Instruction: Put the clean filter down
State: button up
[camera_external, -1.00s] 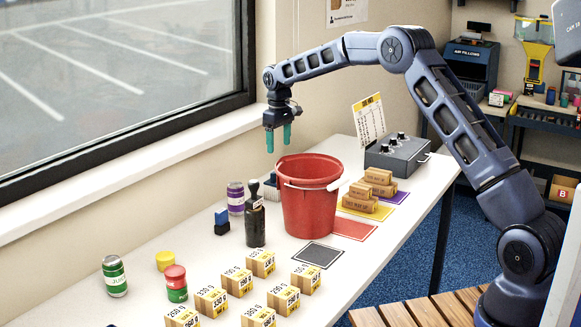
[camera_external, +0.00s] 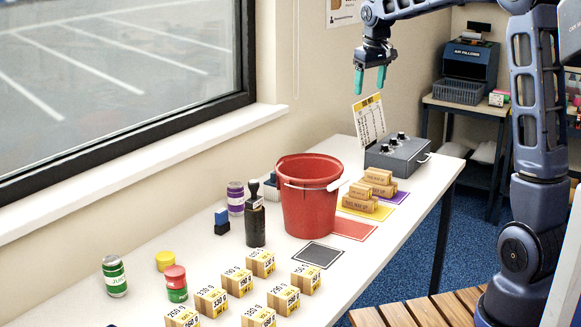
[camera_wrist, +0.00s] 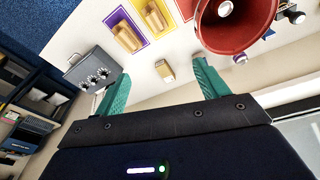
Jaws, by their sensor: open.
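My gripper (camera_external: 370,88) is open with nothing between its green fingers. It is raised high above the far end of the table, over the card stand and grey box. In the wrist view my gripper (camera_wrist: 164,74) shows its two fingers apart, well above the table. I cannot pick out a clean filter in either view. The red bucket (camera_external: 308,205) stands upright on the table. In the wrist view the bucket (camera_wrist: 250,35) shows part of its inside, with a small pale thing (camera_wrist: 225,8) that I cannot make out.
A grey box with knobs (camera_external: 396,157) and a card stand (camera_external: 369,122) are at the table's far end. Wooden blocks sit on yellow (camera_external: 352,210) and purple mats. A small block (camera_wrist: 165,70) lies near the bucket. Weight-labelled cartons (camera_external: 237,281), cans and stamps fill the near end.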

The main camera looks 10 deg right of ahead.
jog(key=s+d+m+t, duration=0.1)
jog(key=s+d, duration=0.4)
jog(key=s, duration=0.4)
jog(key=s+d+m, duration=0.2)
jog(key=s+d, duration=0.2)
jog(key=s, duration=0.5)
jog(key=s+d+m+t, duration=0.1)
jog(key=s+d, duration=0.4)
jog(key=s, duration=0.5)
jog(key=s+d+f+m, duration=0.1)
jog(key=s+f, duration=0.3)
jog(key=s, duration=0.5)
jog(key=shift+s+d+t, duration=0.2)
jog(key=shift+d+t, duration=0.1)
jog(key=shift+d, duration=0.6)
jog(key=shift+f, duration=0.1)
